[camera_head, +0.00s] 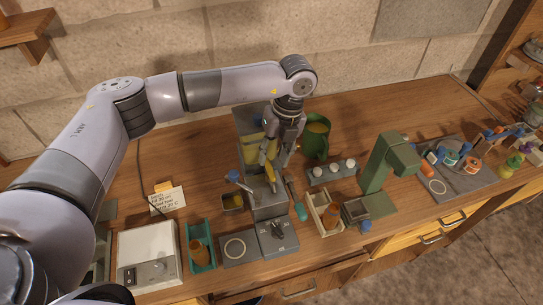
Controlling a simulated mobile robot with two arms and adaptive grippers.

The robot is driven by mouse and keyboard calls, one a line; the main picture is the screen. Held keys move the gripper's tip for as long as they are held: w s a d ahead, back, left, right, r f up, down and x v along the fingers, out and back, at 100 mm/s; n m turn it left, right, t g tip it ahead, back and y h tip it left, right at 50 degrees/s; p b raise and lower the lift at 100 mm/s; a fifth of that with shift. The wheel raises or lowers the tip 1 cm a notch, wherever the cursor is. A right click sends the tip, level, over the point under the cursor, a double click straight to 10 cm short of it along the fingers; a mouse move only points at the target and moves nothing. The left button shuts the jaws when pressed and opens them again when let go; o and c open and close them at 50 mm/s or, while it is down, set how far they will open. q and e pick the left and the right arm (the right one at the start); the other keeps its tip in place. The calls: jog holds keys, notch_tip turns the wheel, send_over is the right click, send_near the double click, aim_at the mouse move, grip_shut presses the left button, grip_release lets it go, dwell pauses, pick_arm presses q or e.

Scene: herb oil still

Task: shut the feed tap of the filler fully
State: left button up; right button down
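The filler appears to be the grey metal unit (268,205) at the middle front of the bench, with a yellow-topped tank (250,142) behind it. A yellow lever (269,178), which looks like its feed tap, stands upright on the unit. My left gripper (275,162) points down right at the lever's upper end. Its fingers look a little apart, with the lever's top close to or between them. I cannot tell whether they touch it. The gripper partly hides the tank and lever top. My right gripper is not in view.
A green jug (316,136) stands close right of the gripper. A rack with white-topped bottles (332,171) and a green press (388,163) stand further right. In front are a grey box with a black knob (278,236), a teal holder (200,250) and a white scale (147,254).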

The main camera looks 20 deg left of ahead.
aim_at(270, 167)
pick_arm(q)
jog(key=shift+s+a+f+p, duration=0.1)
jog(key=shift+f+p, duration=0.05)
jog(key=shift+f, duration=0.4)
jog(key=shift+s+a+f+p, duration=0.1)
jog(key=shift+f+p, duration=0.05)
jog(key=shift+f, duration=0.9)
grip_shut()
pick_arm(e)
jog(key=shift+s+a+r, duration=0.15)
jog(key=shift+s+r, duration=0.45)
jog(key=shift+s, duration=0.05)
